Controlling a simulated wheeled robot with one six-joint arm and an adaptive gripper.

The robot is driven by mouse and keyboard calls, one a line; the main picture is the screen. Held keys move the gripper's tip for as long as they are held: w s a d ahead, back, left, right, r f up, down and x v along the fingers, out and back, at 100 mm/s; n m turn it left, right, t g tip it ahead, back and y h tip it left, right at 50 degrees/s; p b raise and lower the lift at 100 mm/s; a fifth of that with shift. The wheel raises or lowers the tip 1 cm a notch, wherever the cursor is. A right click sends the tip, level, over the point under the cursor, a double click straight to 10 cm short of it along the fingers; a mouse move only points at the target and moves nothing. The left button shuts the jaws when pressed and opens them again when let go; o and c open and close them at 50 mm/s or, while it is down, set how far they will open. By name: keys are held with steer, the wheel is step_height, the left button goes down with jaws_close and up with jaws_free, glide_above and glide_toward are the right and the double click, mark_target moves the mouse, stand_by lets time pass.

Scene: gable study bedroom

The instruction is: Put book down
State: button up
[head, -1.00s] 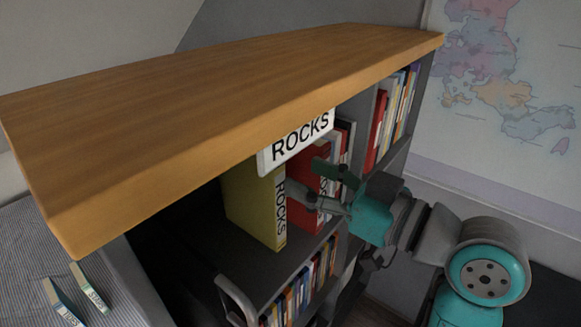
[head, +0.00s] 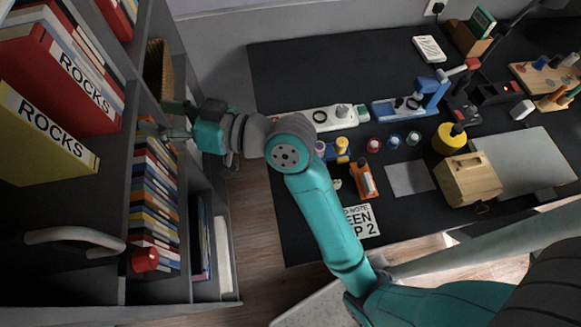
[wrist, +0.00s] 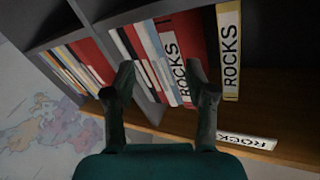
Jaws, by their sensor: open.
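A yellow book labelled ROCKS (head: 36,142) stands upright on the shelf at the left of the head view. It also shows in the wrist view (wrist: 229,50), upright and apart from my fingers. A red book labelled ROCKS (head: 62,88) stands beside it, and it shows in the wrist view too (wrist: 170,50). My gripper (head: 163,120) is at the open front of the bookcase. In the wrist view my gripper (wrist: 165,85) has its two fingers spread wide with nothing held between them. I cannot tell which book the task means.
The bookcase (head: 112,215) has a lower row of books (head: 152,205) and a grey curved handle (head: 75,236). A ROCKS sign (wrist: 245,141) is on the bookcase edge. A black desk (head: 300,75) with tools and a wooden box (head: 467,178) stands right; floor lies between.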

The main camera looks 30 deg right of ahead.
steer(key=s+d+f+m+t+h, duration=0.1)
steer(key=s+d+f+m+h, duration=0.2)
steer(key=s+d+f+h, duration=0.45)
steer(key=s+d+f+m+t+h, duration=0.25)
steer(key=s+d+f, duration=0.3)
steer(key=f, duration=0.55)
steer(key=s+d+h, duration=0.1)
steer(key=s+d, duration=0.2)
steer(key=s, duration=0.8)
steer(key=s+d+f+g+h, duration=0.1)
steer(key=s+d, duration=0.3)
steer(key=s, duration=0.8)
steer(key=shift+f+h, duration=0.2)
steer(key=shift+h, duration=0.3)
